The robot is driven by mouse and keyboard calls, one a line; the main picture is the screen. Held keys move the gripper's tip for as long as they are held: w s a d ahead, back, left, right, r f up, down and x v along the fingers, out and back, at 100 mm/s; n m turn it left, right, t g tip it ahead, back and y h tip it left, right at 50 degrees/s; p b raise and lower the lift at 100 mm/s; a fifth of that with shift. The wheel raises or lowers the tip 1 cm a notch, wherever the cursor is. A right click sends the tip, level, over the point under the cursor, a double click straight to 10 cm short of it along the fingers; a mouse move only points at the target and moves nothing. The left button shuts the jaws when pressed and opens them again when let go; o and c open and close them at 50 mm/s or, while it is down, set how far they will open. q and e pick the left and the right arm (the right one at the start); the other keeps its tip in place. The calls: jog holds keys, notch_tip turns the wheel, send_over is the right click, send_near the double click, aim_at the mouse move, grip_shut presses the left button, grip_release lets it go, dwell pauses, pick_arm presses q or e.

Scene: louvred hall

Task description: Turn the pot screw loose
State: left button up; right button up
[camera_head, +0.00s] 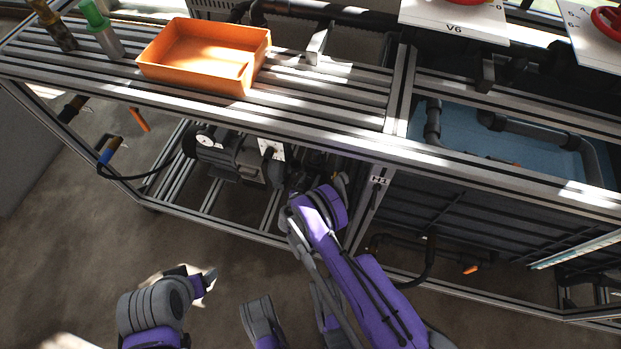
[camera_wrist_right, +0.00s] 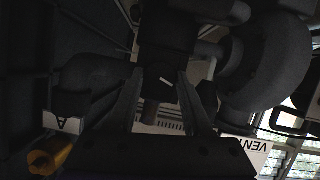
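The pump (camera_head: 235,158) is dark grey and sits on the lower rails under the bench. My right gripper (camera_head: 291,189) reaches to the pump's right end, and its fingertips are lost in shadow there. In the right wrist view, my right gripper (camera_wrist_right: 158,78) has its two fingers apart around dark pump parts, with a small pale bar (camera_wrist_right: 167,82) between them. Contact cannot be told. I cannot make out the pot screw for certain. My left gripper (camera_head: 207,278) is off to the lower left over the floor, away from the pump; its opening is unclear.
An orange tray (camera_head: 190,82) stands on the slatted bench above. A green-topped metal piece (camera_head: 100,30) is left of it. The bench's front rail (camera_head: 250,118) passes over the pump. A blue tank (camera_head: 470,140) is at right. The floor at left is clear.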

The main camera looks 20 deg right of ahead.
grip_shut()
jog(key=shift+w+a+f+n+g+h+b, duration=0.1)
jog(key=shift+n+g+h+b, duration=0.1)
jog(key=shift+n+h+b, duration=0.35)
jog(key=shift+w+f+n+g+h+b, duration=0.1)
jog(key=shift+n+g+h+b, duration=0.15)
jog(key=shift+n+b, duration=0.6)
jog(key=shift+r+n+h+b, duration=0.1)
jog(key=shift+n+h+b, duration=0.5)
jog(key=shift+n+b, duration=0.45)
jog(key=o, duration=0.5)
grip_release()
